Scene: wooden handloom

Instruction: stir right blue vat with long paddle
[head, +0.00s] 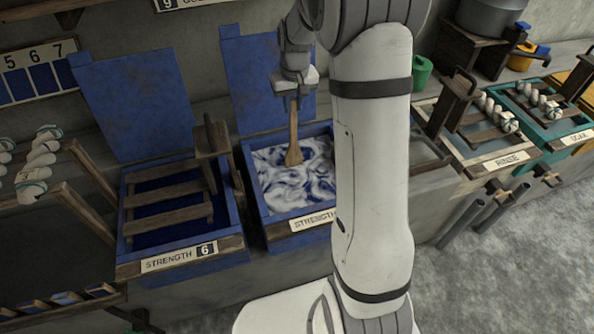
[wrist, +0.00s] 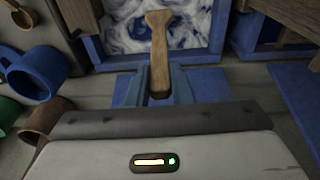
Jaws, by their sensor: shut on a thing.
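The right blue vat (head: 248,178) stands in the middle of the head view, filled with swirling white and blue liquid (head: 310,165). My gripper (head: 294,92) is above the vat's back part, shut on the handle of the long wooden paddle (head: 293,135). The paddle hangs down with its wider end at the liquid; I cannot tell how deep it sits. In the wrist view the paddle (wrist: 159,55) stands between my gripper's blue fingers (wrist: 160,88), with the liquid (wrist: 125,22) beyond it. My arm hides the vat's right side in the head view.
A left blue vat (head: 238,228) labelled strength 6 holds a wooden rack (head: 165,216). Rinse (head: 505,160) and soak (head: 580,137) tubs stand at right. Blue lids (head: 140,110) lean on the wall. A blue mug (wrist: 35,73) shows in the wrist view.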

